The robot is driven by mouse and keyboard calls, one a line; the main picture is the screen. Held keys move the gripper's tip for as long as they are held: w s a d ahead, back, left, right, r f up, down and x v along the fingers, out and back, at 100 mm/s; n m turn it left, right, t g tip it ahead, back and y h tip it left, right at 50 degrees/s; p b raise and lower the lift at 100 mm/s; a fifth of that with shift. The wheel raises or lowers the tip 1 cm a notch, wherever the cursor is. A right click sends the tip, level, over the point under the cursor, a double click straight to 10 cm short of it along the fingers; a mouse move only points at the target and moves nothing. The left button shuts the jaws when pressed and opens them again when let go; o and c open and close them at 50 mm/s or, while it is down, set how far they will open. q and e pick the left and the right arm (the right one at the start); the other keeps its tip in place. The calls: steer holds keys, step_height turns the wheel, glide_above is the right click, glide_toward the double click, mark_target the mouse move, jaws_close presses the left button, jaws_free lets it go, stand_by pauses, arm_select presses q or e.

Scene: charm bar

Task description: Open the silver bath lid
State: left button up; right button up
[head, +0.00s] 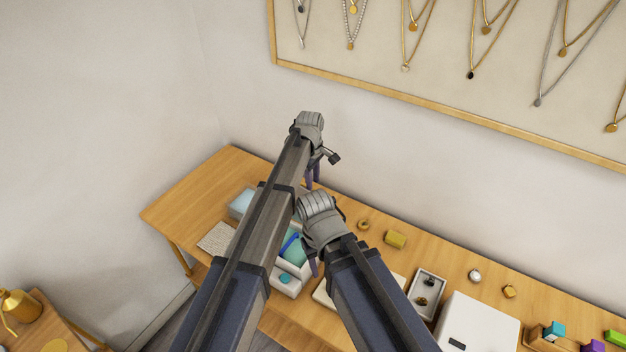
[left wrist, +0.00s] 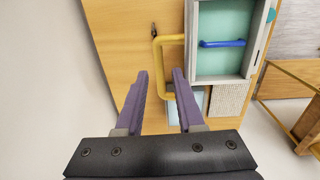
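A pale grey box with a teal inside (head: 296,250), apparently the silver bath, stands on the wooden table, partly hidden by my arms. It also shows in the left wrist view (left wrist: 222,62), with a blue handle (left wrist: 223,43) across the teal. A yellow U-shaped bar (left wrist: 157,65) sticks out from its left side there; I cannot tell whether it belongs to the lid. My left gripper (head: 313,178) is open, its purple fingers (left wrist: 160,74) apart with the yellow bar showing between and beyond their tips; contact is unclear. My right gripper (head: 314,265) is near the box, its opening mostly hidden.
A light blue block (head: 240,203) and a beige woven mat (head: 216,238) lie left of the box. A grey tray (head: 428,291), a white box (head: 477,327) and small gold pieces are to the right. The wall with a necklace board (head: 430,97) stands behind.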

arm_select(q)
step_height(320, 180, up, 4)
steer(key=p, duration=0.3)
steer(key=shift+s+a+r, duration=0.1)
steer(key=shift+r, duration=0.1)
steer(key=s+a+m, duration=1.1)
steer(key=s+a, duration=1.1)
steer(key=s, duration=0.3)
steer(key=s+d+f+m+b, duration=0.1)
steer(key=s+d+f+b, duration=0.1)
steer(key=d+f+b, duration=0.3)
steer(key=s+d+f+m+y+b, duration=0.1)
steer(key=d+f+b, duration=0.5)
steer(key=f+b, duration=0.6)
steer(key=shift+s+f+m+g+y+b, duration=0.45)
steer(key=shift+s+m, duration=0.35)
steer(key=shift+s, duration=0.35)
